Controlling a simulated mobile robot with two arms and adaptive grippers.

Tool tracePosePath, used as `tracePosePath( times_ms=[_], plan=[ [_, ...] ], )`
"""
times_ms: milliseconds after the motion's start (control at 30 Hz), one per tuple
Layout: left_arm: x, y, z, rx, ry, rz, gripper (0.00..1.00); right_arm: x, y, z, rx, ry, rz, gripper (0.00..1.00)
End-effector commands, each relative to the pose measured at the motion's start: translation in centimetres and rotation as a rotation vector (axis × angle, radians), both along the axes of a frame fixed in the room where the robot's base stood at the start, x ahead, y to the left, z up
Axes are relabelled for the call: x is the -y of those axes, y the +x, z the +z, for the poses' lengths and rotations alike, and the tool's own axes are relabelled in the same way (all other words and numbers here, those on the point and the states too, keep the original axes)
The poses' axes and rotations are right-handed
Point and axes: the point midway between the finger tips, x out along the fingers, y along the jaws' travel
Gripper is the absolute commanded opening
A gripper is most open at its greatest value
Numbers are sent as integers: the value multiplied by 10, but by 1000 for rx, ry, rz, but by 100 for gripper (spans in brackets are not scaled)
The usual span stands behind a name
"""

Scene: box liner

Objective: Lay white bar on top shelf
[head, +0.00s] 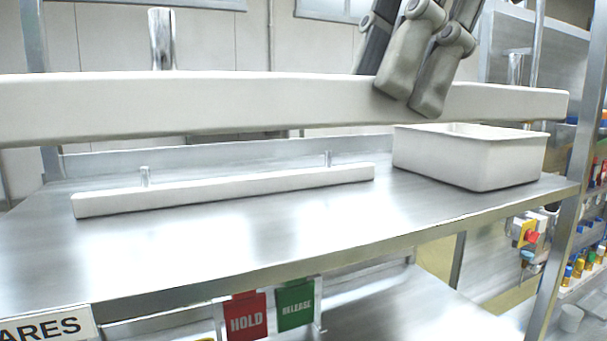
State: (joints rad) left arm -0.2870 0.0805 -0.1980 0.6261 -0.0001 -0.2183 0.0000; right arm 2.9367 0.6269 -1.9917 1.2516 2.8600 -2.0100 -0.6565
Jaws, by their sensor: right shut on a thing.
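A long white bar (230,103) spans nearly the whole width of the head view, close to the camera and in the air above the metal shelf (330,228). My right gripper (412,105) reaches down from the top and is shut on the bar, right of its middle. The bar's right end shows; its left end is cut off by the picture edge. A second, thinner white bar (225,190) lies on the shelf, with small metal pegs behind it. My left gripper is not in view.
A white bin (470,158) stands at the shelf's right end. Metal uprights (570,200) rise at the shelf's corners. Red HOLD (246,316) and green RELEASE (295,304) tags hang under the front edge. The shelf's front part is clear.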

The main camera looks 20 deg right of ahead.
Motion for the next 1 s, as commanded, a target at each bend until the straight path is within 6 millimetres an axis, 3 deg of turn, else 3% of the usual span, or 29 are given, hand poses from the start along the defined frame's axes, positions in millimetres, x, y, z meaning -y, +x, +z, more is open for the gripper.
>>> tracePosePath(
  times_ms=[167, 533, 800, 1000],
  plan=[
    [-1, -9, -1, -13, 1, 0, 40, -2, 5, -2, -2, 0, 4, 0],
    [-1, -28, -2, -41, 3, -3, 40, -13, 44, -21, -6, 3, 2, 0],
    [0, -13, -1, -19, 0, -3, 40, -27, 87, -41, -7, 2, 3, 0],
    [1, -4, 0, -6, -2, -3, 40, -32, 104, -64, -6, 2, 4, 0]
  ],
)
